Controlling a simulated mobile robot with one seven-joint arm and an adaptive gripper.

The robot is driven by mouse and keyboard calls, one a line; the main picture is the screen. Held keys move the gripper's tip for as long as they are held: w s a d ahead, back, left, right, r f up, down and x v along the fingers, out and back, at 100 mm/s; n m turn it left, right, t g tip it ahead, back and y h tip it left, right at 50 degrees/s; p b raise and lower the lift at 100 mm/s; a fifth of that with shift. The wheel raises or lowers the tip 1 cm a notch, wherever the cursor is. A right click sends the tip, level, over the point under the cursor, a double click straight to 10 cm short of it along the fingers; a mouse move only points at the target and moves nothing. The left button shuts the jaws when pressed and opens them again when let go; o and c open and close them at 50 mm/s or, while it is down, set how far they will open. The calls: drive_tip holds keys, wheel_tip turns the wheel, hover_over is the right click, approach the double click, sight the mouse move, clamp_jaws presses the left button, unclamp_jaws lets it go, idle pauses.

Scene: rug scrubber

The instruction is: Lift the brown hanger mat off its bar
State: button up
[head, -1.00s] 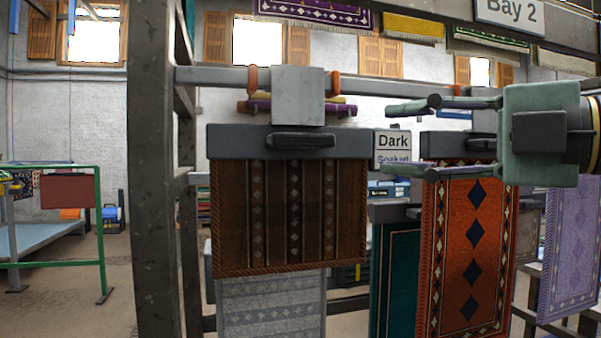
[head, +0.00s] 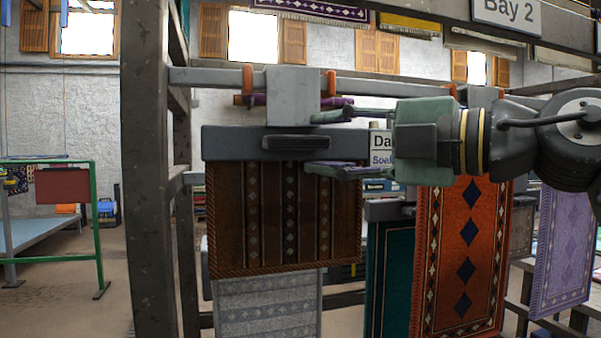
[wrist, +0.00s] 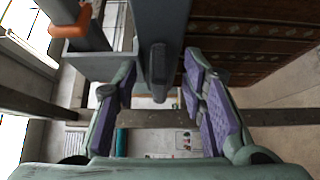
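The brown patterned mat (head: 283,215) hangs from a dark grey hanger clamp (head: 225,143) with a black handle (head: 296,142) on its front. A light grey block (head: 293,95) joins the clamp to the rail (head: 390,88). My gripper (head: 318,143) is open at the right part of the clamp, one finger above handle height and one below. In the wrist view the handle (wrist: 158,65) appears between the open fingers (wrist: 160,85), toward their tips, with no grip on it. The mat (wrist: 250,65) fills the upper right there.
An orange mat (head: 465,260) and a teal mat (head: 392,270) hang to the right, beneath my arm. A sign (head: 381,158), partly hidden by my gripper, is close to the clamp. A thick post (head: 147,170) stands at left. A grey mat (head: 265,305) shows below the brown one.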

clamp_jaws()
idle(0.8)
